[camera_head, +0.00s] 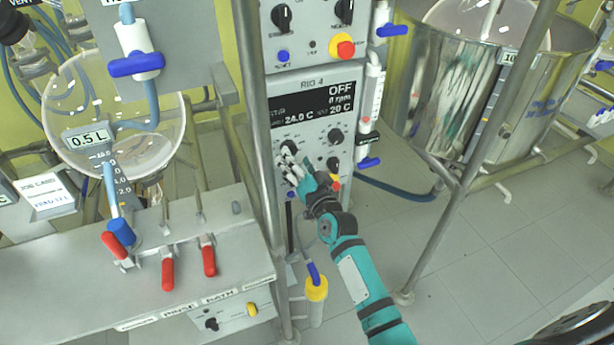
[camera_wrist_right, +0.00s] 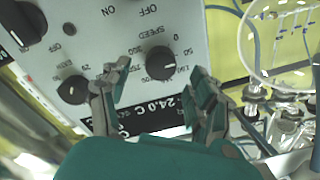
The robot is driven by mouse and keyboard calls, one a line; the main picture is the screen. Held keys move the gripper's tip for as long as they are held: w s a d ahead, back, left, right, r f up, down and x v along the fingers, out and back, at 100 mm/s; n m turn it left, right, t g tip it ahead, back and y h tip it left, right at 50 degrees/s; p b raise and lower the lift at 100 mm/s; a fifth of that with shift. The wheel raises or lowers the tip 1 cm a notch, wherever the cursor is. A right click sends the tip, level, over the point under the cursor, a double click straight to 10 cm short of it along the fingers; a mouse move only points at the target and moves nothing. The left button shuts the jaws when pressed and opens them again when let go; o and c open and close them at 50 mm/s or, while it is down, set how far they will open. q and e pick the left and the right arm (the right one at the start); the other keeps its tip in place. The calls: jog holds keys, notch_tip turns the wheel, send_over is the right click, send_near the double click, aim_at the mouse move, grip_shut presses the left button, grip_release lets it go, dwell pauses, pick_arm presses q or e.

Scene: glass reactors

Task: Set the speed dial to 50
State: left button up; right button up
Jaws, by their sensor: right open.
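The black speed dial (camera_wrist_right: 160,62) is on the grey control panel, with SPEED printed above it in the right wrist view. In the head view the speed dial (camera_head: 289,147) is partly behind my right gripper (camera_head: 290,166). In the right wrist view, the open fingers of my right gripper (camera_wrist_right: 158,72) lie on either side of the dial, apart from it. I cannot tell where the dial's pointer stands. The display (camera_head: 318,104) reads OFF, 0 rpm, 24.0 C and 20 C. My left gripper is not in view.
A second dial (camera_head: 334,136) sits right of the speed dial. A red emergency button (camera_head: 342,46) is on the panel above. A metal post (camera_head: 254,110) stands left of the panel, and a steel vessel (camera_head: 440,85) stands at right. Open floor (camera_head: 480,250) lies at lower right.

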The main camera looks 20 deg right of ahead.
jog(key=s, duration=0.8)
jog(key=shift+s+d, duration=0.3)
jog(key=shift+s, duration=0.1)
jog(key=shift+f, duration=0.1)
jog(key=s+a+f+n+g+y, duration=0.1)
jog(key=s+a+f+n+g, duration=0.15)
jog(key=s+f+g, duration=0.35)
jog(key=s+a+f+n+g+y, duration=0.1)
jog(key=s+f+n+g, duration=0.2)
jog(key=s, duration=0.5)
jog(key=s+d+f+n+g+h, duration=0.1)
jog(key=s+d+g+h, duration=0.15)
jog(key=s, duration=0.55)
jog(key=s+d+f+n+g+h, duration=0.15)
jog(key=s+g, duration=0.25)
jog(key=s, duration=0.5)
notch_tip(320, 180, down, 26)
jog(key=s+y+p, duration=0.1)
jog(key=s+p, duration=0.1)
jog(key=s+d+f+g+p, duration=0.1)
jog(key=s+d+f+g, duration=0.1)
jog(key=s+f, duration=1.1)
jog(key=s, duration=0.2)
jog(key=shift+s+d, duration=0.2)
jog(key=shift+s, duration=0.15)
